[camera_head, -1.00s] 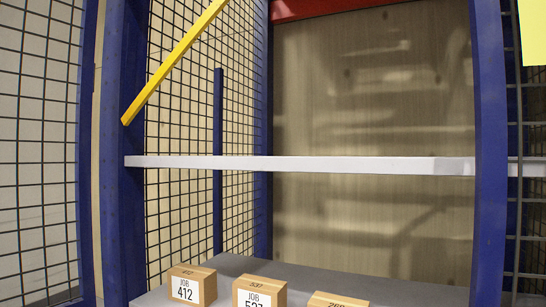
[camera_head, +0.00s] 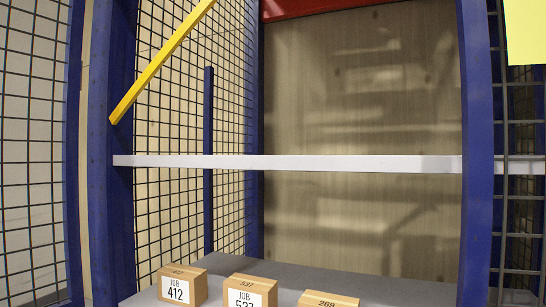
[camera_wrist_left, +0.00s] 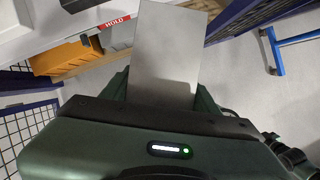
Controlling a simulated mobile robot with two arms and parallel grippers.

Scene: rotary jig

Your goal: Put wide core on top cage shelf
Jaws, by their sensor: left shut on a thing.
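The wide core appears to be the flat grey block (camera_wrist_left: 168,50) in the left wrist view. My left gripper (camera_wrist_left: 163,92) is shut on it, with dark green fingers at both sides, and the block sticks out beyond them. In the head view the cage has blue posts and mesh sides. A white shelf edge (camera_head: 290,162) crosses it at mid height, seen nearly edge-on, so its top surface is hidden. A grey lower shelf (camera_head: 230,262) shows beneath. Neither gripper nor the block is in the head view.
A yellow bar (camera_head: 163,60) slants at the upper left. In the wrist view, a red HOLD label (camera_wrist_left: 114,21) and an orange object (camera_wrist_left: 66,58) are at left.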

